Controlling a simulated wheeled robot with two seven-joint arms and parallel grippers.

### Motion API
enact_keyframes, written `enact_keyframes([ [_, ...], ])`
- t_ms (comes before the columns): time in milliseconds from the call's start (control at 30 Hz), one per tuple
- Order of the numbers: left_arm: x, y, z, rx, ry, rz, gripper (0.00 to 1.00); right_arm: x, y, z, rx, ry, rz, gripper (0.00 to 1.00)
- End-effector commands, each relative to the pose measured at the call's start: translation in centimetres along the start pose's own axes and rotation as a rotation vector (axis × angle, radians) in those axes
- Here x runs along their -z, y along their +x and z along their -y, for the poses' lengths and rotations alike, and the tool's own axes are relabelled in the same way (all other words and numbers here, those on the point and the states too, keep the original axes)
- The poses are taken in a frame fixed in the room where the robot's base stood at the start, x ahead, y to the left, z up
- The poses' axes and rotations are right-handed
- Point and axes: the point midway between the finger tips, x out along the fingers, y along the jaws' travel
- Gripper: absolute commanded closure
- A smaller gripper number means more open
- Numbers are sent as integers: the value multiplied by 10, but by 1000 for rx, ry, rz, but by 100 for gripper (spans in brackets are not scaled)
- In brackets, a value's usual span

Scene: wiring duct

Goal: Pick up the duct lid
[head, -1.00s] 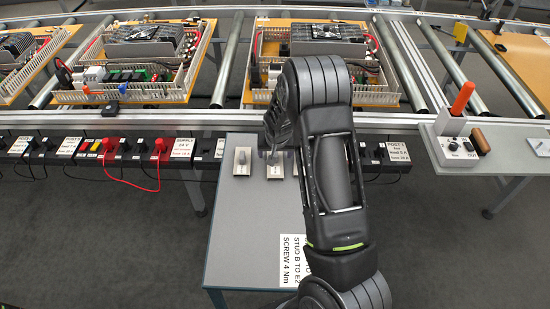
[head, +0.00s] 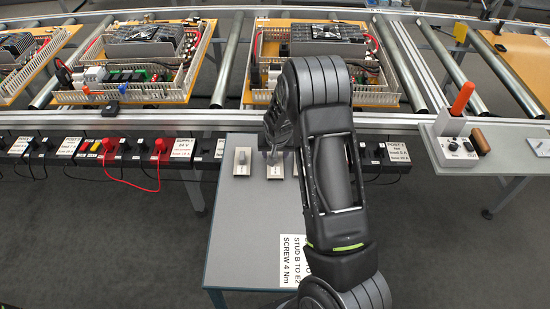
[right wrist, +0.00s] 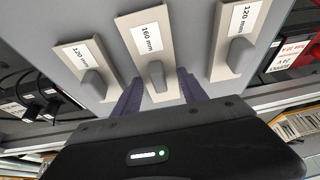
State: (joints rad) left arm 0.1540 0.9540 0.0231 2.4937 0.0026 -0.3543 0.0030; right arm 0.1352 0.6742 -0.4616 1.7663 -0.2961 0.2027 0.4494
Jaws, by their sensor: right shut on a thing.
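Several duct lids lie on the grey table, small beige pieces with a grey grip block. In the right wrist view the middle duct lid (right wrist: 138,38), labelled 160 mm, lies between two duct lids labelled 120 mm, one on the left (right wrist: 73,56) and one on the right (right wrist: 245,22). My right gripper (right wrist: 158,88) is shut on the grip block of the middle lid, a purple finger at each side. In the head view this lid (head: 275,170) sits below the gripper (head: 273,150), with the left neighbouring lid (head: 242,166) beside it. My left gripper is not in view.
The grey table (head: 240,240) has free room in front of the lids. A power strip rail with a red cable (head: 130,185) runs behind it. Beyond is a roller conveyor carrying wiring panels (head: 135,95). A side shelf (head: 500,150) at right holds an orange-handled tool.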

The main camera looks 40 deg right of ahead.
Motion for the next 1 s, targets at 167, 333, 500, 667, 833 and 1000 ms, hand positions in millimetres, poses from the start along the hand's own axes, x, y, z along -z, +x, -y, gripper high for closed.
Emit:
enact_keyframes([
  [167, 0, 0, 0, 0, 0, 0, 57, 1, -1, 0, 1, 0, -1, 89],
  [333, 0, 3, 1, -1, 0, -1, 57, 6, -12, 2, 2, 0, -3, 89],
  [500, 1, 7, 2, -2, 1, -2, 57, 18, -39, 3, 3, -1, -5, 89],
  [667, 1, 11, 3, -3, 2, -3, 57, 30, -69, 4, 4, 0, -5, 89],
  [833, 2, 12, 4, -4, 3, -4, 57, 37, -88, 4, 1, -1, -2, 89],
  [1000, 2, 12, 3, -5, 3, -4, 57, 38, -93, 3, 0, -1, 0, 89],
])
